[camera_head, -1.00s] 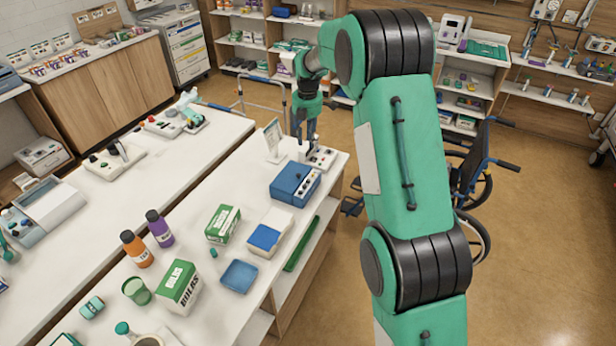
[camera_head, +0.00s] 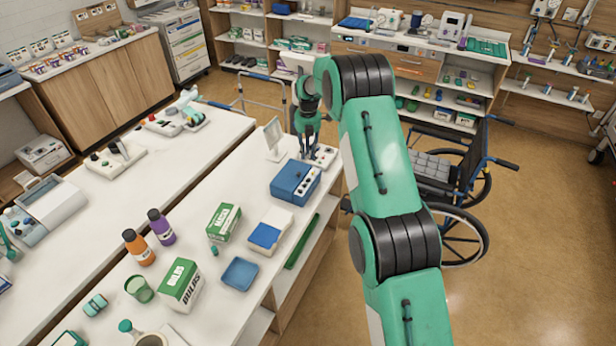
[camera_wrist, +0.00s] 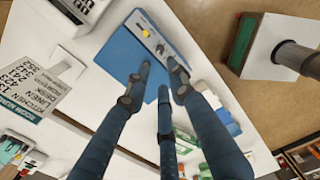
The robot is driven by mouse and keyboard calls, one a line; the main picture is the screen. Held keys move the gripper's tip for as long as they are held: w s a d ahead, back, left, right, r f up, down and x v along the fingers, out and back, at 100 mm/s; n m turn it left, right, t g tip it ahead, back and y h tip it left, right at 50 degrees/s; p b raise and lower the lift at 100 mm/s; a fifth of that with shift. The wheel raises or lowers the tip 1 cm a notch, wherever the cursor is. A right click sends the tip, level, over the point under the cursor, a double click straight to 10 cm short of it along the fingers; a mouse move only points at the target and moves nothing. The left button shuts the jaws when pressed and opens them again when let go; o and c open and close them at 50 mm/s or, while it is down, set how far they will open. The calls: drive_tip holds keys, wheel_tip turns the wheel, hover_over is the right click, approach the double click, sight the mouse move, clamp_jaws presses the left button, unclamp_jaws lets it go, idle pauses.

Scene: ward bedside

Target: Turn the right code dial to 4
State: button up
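A blue box (camera_head: 296,183) stands near the far end of the white table, with a light panel of small knobs on its right side. The wrist view shows the blue box (camera_wrist: 118,50) and its pale panel (camera_wrist: 150,36) with a yellow part and dark marks. The numbers on the dials are too small to read. My gripper (camera_head: 307,141) points down just behind the box. In the wrist view the fingers of my gripper (camera_wrist: 160,78) are spread, with nothing visible between them. I cannot tell whether a fingertip touches the panel.
A small white device (camera_head: 323,156) sits below my gripper. A sign (camera_head: 273,138) stands left of it; the wrist view shows the sign (camera_wrist: 38,88) listing Kitchen, Linen and Desk with numbers. Green-white boxes (camera_head: 224,222) and a blue tray (camera_head: 240,274) lie nearer.

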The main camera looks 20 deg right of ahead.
sight(308, 179)
drive_tip(key=shift+f, duration=0.2)
wheel_tip(308, 179, down, 13)
drive_tip(key=shift+f, duration=0.2)
idle(0.4)
clamp_jaws()
